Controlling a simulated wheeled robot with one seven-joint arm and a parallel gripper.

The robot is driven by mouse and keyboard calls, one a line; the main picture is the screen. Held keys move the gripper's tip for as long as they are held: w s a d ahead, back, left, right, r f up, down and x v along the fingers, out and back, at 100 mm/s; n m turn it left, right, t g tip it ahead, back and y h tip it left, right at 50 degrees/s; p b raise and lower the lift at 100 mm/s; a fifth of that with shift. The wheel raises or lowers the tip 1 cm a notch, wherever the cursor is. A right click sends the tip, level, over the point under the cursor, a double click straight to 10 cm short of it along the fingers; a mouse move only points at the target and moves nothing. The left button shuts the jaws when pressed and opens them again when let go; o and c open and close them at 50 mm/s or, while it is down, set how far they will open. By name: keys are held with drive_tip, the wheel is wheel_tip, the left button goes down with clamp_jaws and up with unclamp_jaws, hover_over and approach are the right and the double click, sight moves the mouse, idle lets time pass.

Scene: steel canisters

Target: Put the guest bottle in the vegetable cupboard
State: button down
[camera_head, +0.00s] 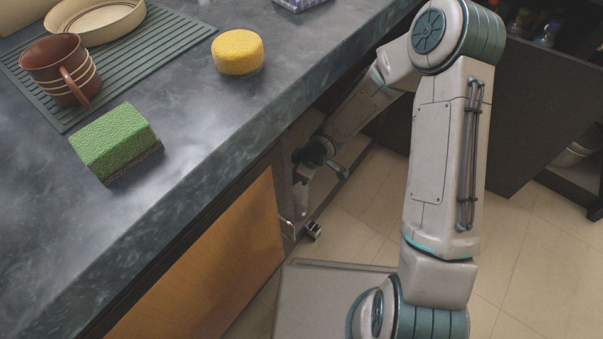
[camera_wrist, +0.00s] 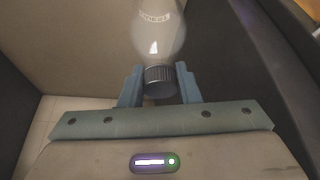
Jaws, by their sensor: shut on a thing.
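The bottle (camera_wrist: 158,38) shows in the wrist view as a pale, see-through rounded body with light lettering and a dark ribbed cap (camera_wrist: 160,80). My gripper (camera_wrist: 159,80) is shut on the bottle at its cap end, with one blue-grey finger on each side. The bottle's far end runs out of the top of the wrist view. In the head view my arm reaches down past the counter edge beside a wooden cupboard front (camera_head: 215,265). I cannot tell which cupboard is the vegetable cupboard.
The dark counter (camera_head: 215,105) bears a green sponge (camera_head: 117,140), a yellow sponge (camera_head: 238,51) and a brown mug (camera_head: 57,68) on a ribbed mat (camera_head: 120,50).

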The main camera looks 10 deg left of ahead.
drive_tip(key=c, duration=1.1)
unclamp_jaws()
drive_tip(key=p+v, duration=0.7)
drive_tip(key=v, duration=0.5)
drive_tip(key=shift+r, duration=0.1)
